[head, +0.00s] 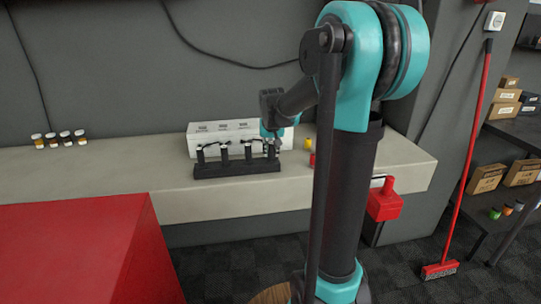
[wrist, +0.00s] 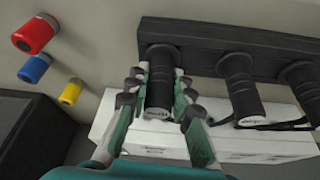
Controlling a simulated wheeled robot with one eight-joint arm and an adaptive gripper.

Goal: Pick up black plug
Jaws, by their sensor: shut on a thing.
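Several black plugs stand upright in a dark rack (head: 237,171) on the pale counter. My gripper (head: 271,142) is at the rack's right end in the head view, where its fingers partly hide the end plug. In the wrist view, my gripper (wrist: 162,82) has a finger on each side of the end black plug (wrist: 160,90) and is shut on it. That plug is still at the rack (wrist: 210,42); whether its base is seated cannot be told. A neighbouring black plug (wrist: 240,85) stands beside it, apart from the fingers.
A white box (head: 222,130) stands close behind the rack, with dark cables near the plugs. Small red (wrist: 35,35), blue (wrist: 35,69) and yellow (wrist: 71,92) cylinders stand beside the rack. Several jars (head: 59,139) stand far left; the counter between is clear.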

